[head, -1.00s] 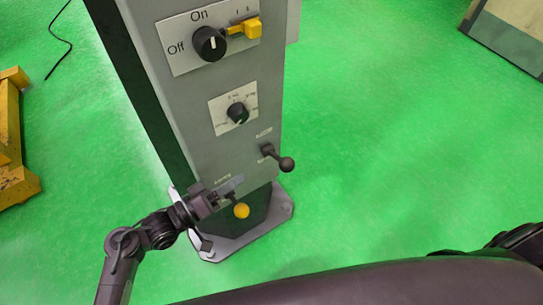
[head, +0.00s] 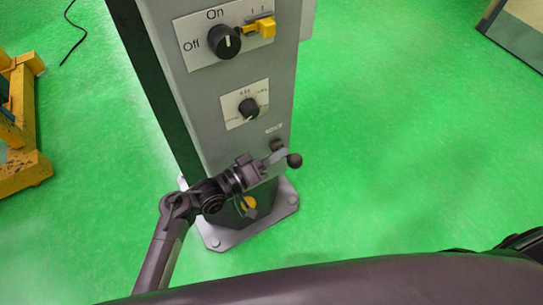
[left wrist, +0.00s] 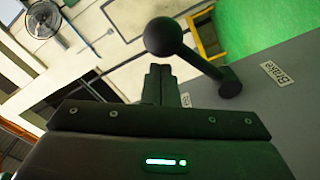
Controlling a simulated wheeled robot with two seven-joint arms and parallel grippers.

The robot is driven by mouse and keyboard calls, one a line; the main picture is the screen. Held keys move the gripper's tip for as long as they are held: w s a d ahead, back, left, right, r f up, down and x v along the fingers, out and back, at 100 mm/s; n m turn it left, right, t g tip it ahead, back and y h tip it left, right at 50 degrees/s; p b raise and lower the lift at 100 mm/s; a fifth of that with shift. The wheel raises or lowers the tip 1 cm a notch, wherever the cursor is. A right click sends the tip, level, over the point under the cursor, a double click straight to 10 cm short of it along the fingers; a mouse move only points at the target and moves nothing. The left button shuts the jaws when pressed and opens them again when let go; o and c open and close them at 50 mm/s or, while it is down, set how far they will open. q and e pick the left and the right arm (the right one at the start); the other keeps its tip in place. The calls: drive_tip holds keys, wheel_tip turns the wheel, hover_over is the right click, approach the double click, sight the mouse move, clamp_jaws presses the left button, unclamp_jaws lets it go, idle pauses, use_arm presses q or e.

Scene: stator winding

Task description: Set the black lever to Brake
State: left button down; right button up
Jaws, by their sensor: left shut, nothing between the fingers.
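The black lever (head: 294,160) with a round ball end is on the lower front of the grey column (head: 205,110). My left gripper (head: 281,155) is shut and empty, with its fingertips close beside the lever. In the left wrist view the lever's ball (left wrist: 163,36) is just beyond the shut fingers (left wrist: 160,82), and its arm slopes to a hub at right. I cannot tell whether they touch. The "Brake" label (left wrist: 277,75) is beyond the hub, with the lever pointing away from it. A second label is mostly hidden by my gripper. My right gripper is not in view.
Above on the column are an On/Off knob (head: 224,41), a yellow switch (head: 263,27) and a smaller black knob (head: 248,108). Green floor right of the column is clear.

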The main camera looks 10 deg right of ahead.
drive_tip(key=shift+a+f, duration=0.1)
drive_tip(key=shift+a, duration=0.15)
use_arm(q)
drive_tip(key=shift+s+f+m, duration=0.15)
drive_tip(key=shift+f+m, duration=0.05)
drive_tip(key=shift+m, duration=0.2)
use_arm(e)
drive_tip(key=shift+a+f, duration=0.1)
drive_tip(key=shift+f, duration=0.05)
